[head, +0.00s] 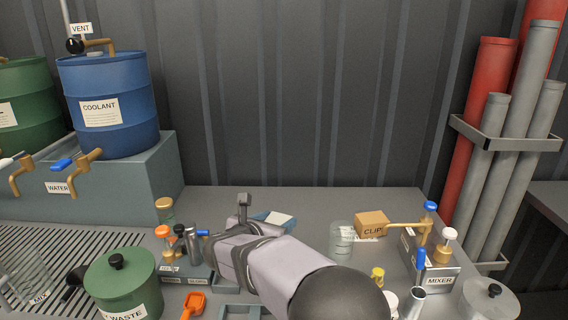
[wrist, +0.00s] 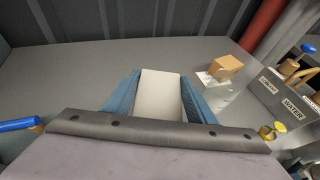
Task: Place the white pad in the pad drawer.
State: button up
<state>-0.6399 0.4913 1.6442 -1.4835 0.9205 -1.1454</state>
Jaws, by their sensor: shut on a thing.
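The white pad (head: 281,219) is a pale flat block, held between the blue fingers of my gripper (head: 270,217). In the wrist view, the pad (wrist: 158,93) lies lengthwise between the two blue fingers (wrist: 160,95), which flank it on both sides. My gripper is shut on it above the grey tabletop. In the head view my arm hides part of the gripper. I cannot identify the pad drawer for sure; a grey open-topped tray (head: 226,312) shows partly at the bottom edge, beside my arm.
A cardboard clip box (head: 371,224) and a clear glass (head: 341,240) stand to the right. The mixer block (head: 440,273) with taps is farther right. A green waste pot (head: 122,284), an orange scoop (head: 193,304) and small bottles are left. The back tabletop is clear.

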aim_at(277, 221)
notch_tip(277, 221, up, 12)
jog(key=p, duration=1.1)
jog(key=shift+f, duration=0.15)
jog(key=shift+f, duration=0.1)
notch_tip(277, 221, down, 12)
jog(key=b, duration=0.9)
jog(key=shift+f+p, duration=0.3)
jog(key=shift+f, duration=4.75)
jog(key=shift+f, duration=0.1)
jog(key=shift+f, duration=0.15)
jog(key=o, duration=1.1)
